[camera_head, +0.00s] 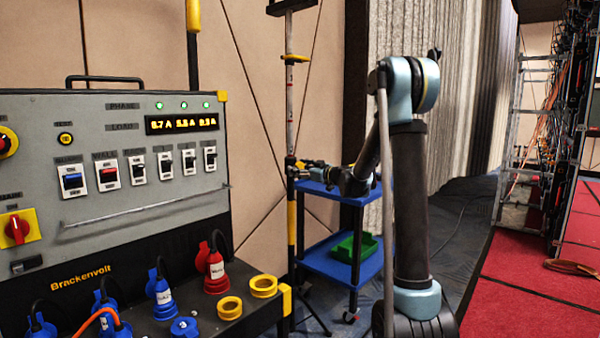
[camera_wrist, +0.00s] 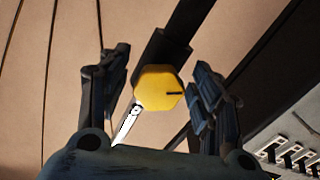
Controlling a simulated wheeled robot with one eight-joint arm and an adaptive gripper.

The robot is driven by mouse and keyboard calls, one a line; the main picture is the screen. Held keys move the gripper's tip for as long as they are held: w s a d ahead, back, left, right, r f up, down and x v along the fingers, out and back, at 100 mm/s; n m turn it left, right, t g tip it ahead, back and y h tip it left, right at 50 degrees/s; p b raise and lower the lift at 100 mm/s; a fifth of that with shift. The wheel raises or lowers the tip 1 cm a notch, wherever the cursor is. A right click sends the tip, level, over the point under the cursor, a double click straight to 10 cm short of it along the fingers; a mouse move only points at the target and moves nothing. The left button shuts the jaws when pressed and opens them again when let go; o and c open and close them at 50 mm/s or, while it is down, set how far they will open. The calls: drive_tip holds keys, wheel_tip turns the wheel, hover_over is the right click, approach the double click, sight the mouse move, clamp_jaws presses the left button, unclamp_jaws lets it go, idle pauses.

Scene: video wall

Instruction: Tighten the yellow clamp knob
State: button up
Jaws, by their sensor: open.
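The yellow clamp knob (camera_wrist: 158,88) shows in the wrist view as a faceted yellow head with a short dark mark on its right side. It sits on a dark clamp block on a dark post. My gripper (camera_wrist: 158,72) is open, with one finger left and one right of the knob. Gaps show on both sides, and neither finger visibly touches it. In the head view my gripper (camera_head: 306,168) is beside the upright pole (camera_head: 291,120), at about the height of the blue cart's top. I cannot make out the knob clearly there.
A power distribution box (camera_head: 110,180) with switches and plugs fills the left. A blue cart (camera_head: 340,262) with a green bin (camera_head: 354,247) stands behind my arm. A red carpet (camera_head: 530,285) and a metal scaffold (camera_head: 535,130) are at the right.

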drive_tip(key=shift+c, duration=0.4)
drive_tip(key=c, duration=1)
drive_tip(key=shift+m, duration=2.9)
drive_tip(key=o, duration=1.1)
drive_tip(key=shift+s, duration=0.15)
